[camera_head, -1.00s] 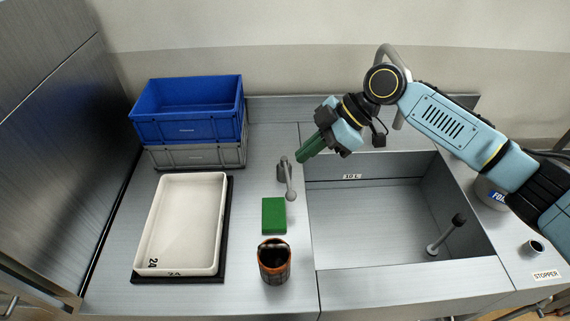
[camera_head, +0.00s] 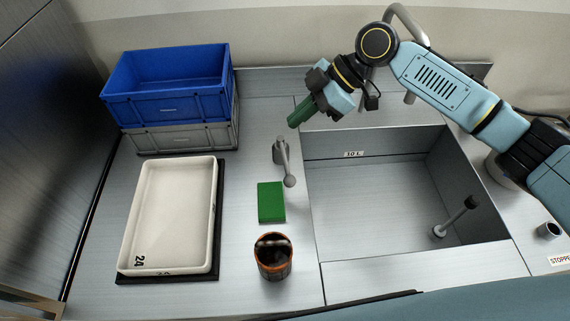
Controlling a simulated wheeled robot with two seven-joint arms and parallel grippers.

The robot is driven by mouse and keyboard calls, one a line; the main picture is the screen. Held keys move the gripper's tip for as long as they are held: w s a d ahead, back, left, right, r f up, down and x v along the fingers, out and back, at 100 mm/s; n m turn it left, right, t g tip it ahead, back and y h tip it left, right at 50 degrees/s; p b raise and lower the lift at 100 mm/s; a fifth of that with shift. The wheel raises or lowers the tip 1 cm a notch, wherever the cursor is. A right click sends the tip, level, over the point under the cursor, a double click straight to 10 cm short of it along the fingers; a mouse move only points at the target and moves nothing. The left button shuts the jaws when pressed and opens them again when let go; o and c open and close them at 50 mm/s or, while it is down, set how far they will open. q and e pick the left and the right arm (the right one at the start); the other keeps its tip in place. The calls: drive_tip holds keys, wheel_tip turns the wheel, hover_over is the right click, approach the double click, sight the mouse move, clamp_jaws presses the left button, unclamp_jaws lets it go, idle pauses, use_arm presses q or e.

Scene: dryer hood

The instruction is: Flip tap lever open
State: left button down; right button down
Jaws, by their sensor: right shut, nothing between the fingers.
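The tap lever (camera_head: 283,160) is a slim grey handle with a rounded end, on the counter just left of the sink. Its rounded end points toward the front. My right gripper (camera_head: 298,120) has green fingers, pressed together with nothing between them. In the picture it is just above and right of the lever's base, with a visible gap; its height over the counter is hard to judge. The curved tap pipe (camera_head: 407,18) rises behind the sink, partly hidden by my right arm. My left gripper is out of view.
A small cylinder (camera_head: 548,231) stands right.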

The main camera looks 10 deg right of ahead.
drive_tip(key=b, duration=0.5)
hover_over(285, 165)
drive_tip(key=d, duration=0.3)
wheel_tip(285, 165, down, 6)
drive_tip(key=shift+a+f, duration=0.1)
drive_tip(key=x, duration=1)
drive_tip(key=shift+a, duration=0.15)
drive_tip(key=d, duration=0.1)
drive_tip(key=d+p, duration=0.1)
drive_tip(key=d, duration=0.1)
drive_tip(key=shift+f, duration=0.25)
drive_tip(key=shift+d+f, duration=0.1)
drive_tip(key=shift+d, duration=0.6)
